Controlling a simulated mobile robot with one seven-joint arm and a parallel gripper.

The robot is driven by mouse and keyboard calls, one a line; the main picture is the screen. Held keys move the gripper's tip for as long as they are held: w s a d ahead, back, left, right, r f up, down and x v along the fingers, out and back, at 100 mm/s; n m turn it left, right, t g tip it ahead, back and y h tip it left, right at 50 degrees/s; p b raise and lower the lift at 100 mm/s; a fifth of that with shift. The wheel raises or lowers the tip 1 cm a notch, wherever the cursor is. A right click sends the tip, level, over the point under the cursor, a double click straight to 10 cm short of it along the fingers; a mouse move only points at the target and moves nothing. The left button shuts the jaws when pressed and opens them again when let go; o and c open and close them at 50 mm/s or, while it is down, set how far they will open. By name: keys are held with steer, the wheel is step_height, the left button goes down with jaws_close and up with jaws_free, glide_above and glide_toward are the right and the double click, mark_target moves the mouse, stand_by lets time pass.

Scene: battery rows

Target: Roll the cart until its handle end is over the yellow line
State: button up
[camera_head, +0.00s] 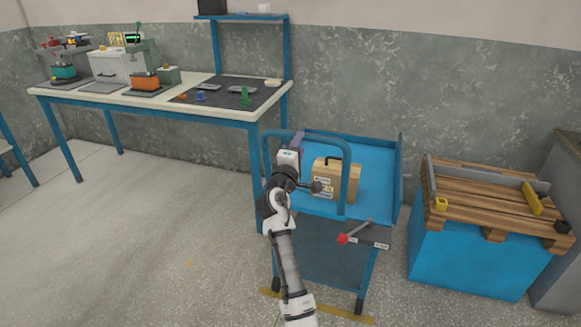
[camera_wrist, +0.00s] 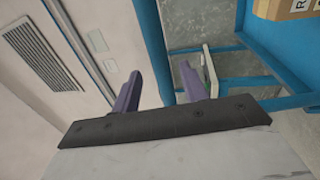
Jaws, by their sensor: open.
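The blue cart (camera_head: 385,165) stands right of the workbench, with an upright blue loop handle (camera_head: 352,178) at its near end. The yellow line (camera_head: 325,306) lies on the floor along the near wheels, at the handle end. My gripper (camera_head: 297,139) is at the upper left of the handle loop. In the wrist view its purple fingers (camera_wrist: 158,92) are open and apart. A blue bar (camera_wrist: 152,45) shows between them; whether it lies within the jaws or beyond, I cannot tell. A red-knobbed lever (camera_head: 344,239) is on the cart's near end.
A tan case (camera_head: 335,177) sits on the cart; part of it shows in the wrist view (camera_wrist: 290,9). A blue crate (camera_head: 470,260) with a wooden slatted top stands close on the right. The workbench (camera_head: 215,112) is at the left. Floor at the lower left is clear.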

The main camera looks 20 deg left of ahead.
steer(key=s+f+b, duration=0.1)
steer(key=s, duration=0.7)
steer(key=shift+s+f, duration=0.35)
steer(key=shift+s, duration=0.05)
steer(key=shift+a, duration=0.1)
